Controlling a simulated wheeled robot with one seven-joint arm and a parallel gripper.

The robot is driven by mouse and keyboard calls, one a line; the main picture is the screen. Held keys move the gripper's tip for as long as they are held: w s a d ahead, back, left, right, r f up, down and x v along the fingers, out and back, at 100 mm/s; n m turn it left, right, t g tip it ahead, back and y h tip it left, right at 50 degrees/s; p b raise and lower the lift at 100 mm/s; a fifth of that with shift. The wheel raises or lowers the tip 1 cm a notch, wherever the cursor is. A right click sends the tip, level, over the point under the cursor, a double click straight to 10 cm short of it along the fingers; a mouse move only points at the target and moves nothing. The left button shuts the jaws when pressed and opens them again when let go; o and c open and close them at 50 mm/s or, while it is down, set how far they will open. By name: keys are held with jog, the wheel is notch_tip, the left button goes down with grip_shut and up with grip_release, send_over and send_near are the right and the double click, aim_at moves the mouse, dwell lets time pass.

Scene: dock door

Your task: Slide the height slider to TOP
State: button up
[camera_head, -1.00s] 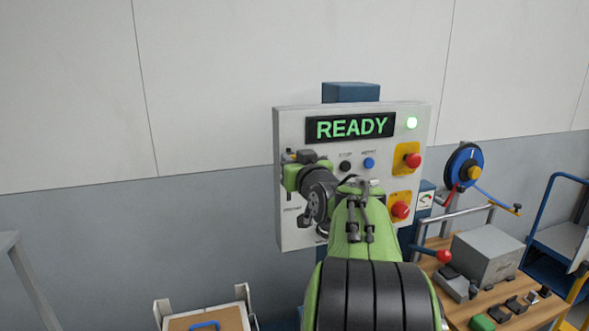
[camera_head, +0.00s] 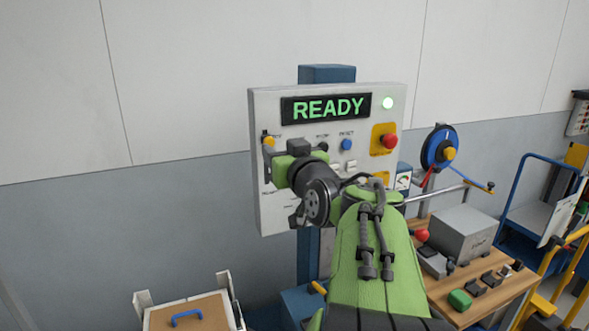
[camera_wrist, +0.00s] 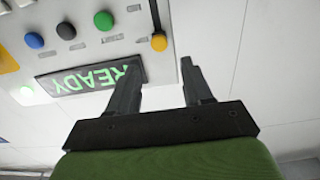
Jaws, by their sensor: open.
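The control panel (camera_head: 330,130) is a light grey board on the wall side with a READY display (camera_head: 326,107). A yellow round knob (camera_head: 268,141), which looks like the height slider's handle, shows near its left edge. In the wrist view the knob (camera_wrist: 159,42) appears just beyond the gap between my fingertips, and no finger clearly touches it. My gripper (camera_wrist: 161,68) is open and empty.
A red mushroom button (camera_head: 389,142) and a blue button (camera_head: 346,144) sit on the panel to the right of my wrist. A workbench (camera_head: 490,300) with a grey box (camera_head: 467,233) stands at the right. A crate (camera_head: 225,293) stands low at the left.

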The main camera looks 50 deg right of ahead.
jog(key=v, duration=0.8)
jog(key=shift+s+b, duration=0.15)
jog(key=shift+b, duration=0.3)
